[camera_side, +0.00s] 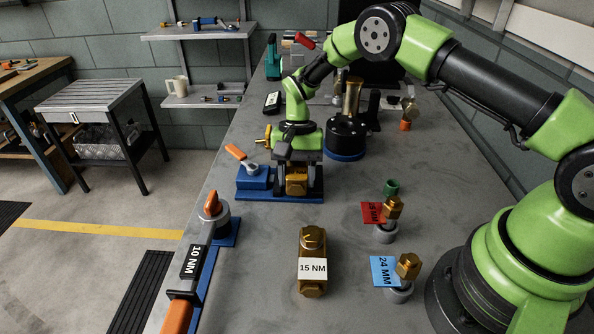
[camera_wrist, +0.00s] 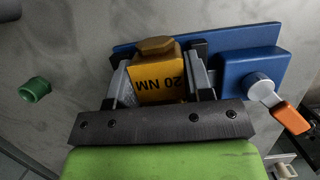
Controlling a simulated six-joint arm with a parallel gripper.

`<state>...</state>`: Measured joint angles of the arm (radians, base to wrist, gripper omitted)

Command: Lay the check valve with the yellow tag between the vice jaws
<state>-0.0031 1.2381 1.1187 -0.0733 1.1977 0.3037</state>
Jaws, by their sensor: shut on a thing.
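The check valve with the yellow tag (camera_wrist: 160,84) is a brass body, and its tag reads 20 NM upside down in the wrist view. It also shows in the side view (camera_side: 296,185), low between the dark jaws of the vice. The vice has a blue base (camera_side: 255,195) and an orange-tipped handle; the base also shows in the wrist view (camera_wrist: 253,68). My gripper (camera_wrist: 163,88) points down over the vice, its grey fingers shut on the valve's two sides. I cannot tell whether the valve rests on the vice floor; its underside is hidden.
A brass valve with a white 15 NM tag (camera_side: 312,267) lies in front of the vice. Fittings with red (camera_side: 374,213) and blue (camera_side: 384,271) tags stand at right. A 10 NM torque wrench (camera_side: 190,262) lies along the left edge. A green cap (camera_wrist: 35,89) lies nearby.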

